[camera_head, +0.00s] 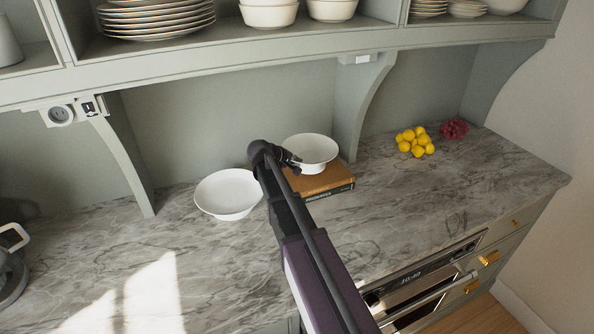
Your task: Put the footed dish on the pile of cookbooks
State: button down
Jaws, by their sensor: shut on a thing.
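A white footed dish (312,150) is at the cookbooks, upright, with its base over the top cover. I cannot tell whether its foot touches the cover. My gripper (294,163) is shut on the dish's left rim; the fingertips are small and dark here. The pile of cookbooks (330,182), with a brown cover on top and dark spines, lies on the marble counter. Its left part is hidden behind my arm.
Another white bowl (228,192) stands on the counter left of my arm. Lemons (415,142) and red grapes (454,129) lie to the right. A shelf bracket (368,100) rises behind the books. Plates (157,17) and bowls (268,14) fill the shelf above.

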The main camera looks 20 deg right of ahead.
jog(key=shift+f+b, duration=0.95)
jog(key=shift+f, duration=0.3)
jog(key=shift+f, duration=0.15)
jog(key=c, duration=0.8)
grip_release()
jog(key=shift+s+a+r+p, duration=0.15)
jog(key=shift+a+r+p, duration=0.2)
jog(key=shift+r, duration=0.15)
jog(key=shift+p+v, duration=3.2)
jog(key=shift+v, duration=2.3)
jog(key=shift+s, duration=0.1)
jog(key=shift+f, duration=0.1)
